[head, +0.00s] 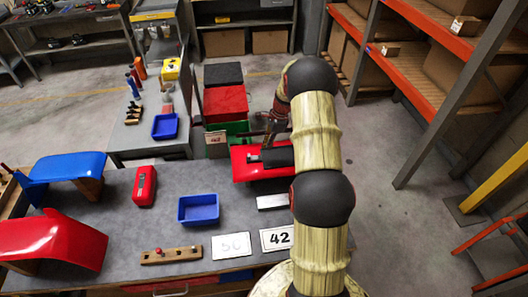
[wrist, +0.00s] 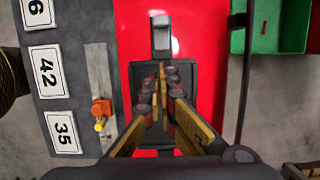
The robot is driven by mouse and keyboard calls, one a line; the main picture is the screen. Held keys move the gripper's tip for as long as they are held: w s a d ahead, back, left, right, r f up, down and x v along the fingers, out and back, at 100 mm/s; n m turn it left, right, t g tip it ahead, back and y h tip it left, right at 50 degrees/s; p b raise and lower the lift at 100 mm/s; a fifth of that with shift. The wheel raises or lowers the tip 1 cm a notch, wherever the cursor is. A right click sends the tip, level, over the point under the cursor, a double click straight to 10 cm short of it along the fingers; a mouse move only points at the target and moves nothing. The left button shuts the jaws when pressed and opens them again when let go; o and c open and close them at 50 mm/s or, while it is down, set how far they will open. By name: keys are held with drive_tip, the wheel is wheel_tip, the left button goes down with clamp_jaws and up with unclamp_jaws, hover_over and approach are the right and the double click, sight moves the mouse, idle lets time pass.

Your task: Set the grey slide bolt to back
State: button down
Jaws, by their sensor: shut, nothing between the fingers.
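In the head view my gripper (head: 268,125) is above the panel.
Number cards, including 42 (wrist: 47,72) and 35 (wrist: 63,132), lie left of the strip. A small grey-black piece (wrist: 161,35) sits on the panel. A green bin (wrist: 270,28) is beyond. The table holds a blue tray (head: 198,209) and a wooden board (head: 172,256).

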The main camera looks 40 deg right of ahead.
drive_tip(key=shift+v, duration=2.7)
